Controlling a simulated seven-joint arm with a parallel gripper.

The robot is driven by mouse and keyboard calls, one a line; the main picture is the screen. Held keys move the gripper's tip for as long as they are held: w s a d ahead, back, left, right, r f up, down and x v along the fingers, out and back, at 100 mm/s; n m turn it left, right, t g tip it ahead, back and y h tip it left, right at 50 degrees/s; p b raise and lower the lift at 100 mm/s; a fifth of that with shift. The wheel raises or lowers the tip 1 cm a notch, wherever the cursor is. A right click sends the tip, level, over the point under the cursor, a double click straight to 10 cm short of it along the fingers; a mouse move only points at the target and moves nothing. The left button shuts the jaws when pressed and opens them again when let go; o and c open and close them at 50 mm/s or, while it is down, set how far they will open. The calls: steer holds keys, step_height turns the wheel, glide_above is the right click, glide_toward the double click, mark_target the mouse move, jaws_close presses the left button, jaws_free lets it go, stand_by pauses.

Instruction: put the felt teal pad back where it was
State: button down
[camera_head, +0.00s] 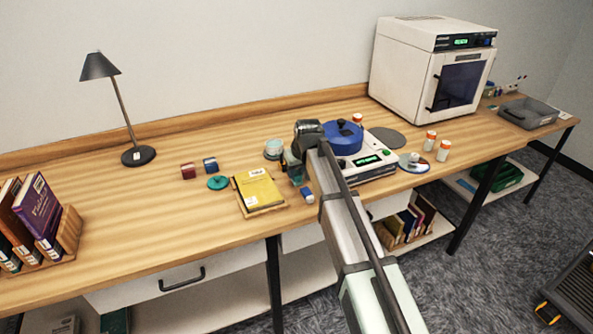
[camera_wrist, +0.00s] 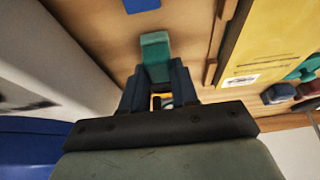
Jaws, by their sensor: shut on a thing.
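The teal pad (camera_wrist: 155,46) is a small teal block at the tips of my gripper (camera_wrist: 158,75) in the wrist view. The fingers are shut on its near end and its far end sticks out past them. In the head view my gripper (camera_head: 292,165) is over the table, just right of the yellow book; my arm partly hides it. I cannot tell whether the pad touches the wood.
A yellow book (camera_head: 258,188) on a wooden holder lies left of my gripper. A small blue block (camera_head: 307,193) lies close by on the front side. A white device (camera_head: 366,168) with a blue lidded drum (camera_head: 343,138) stands right. A teal disc (camera_head: 217,183) lies farther left.

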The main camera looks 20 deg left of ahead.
steer(key=shift+f, duration=0.1)
steer(key=c, duration=0.9)
jaws_free()
steer(key=shift+o, duration=0.2)
steer(key=v, duration=1.2)
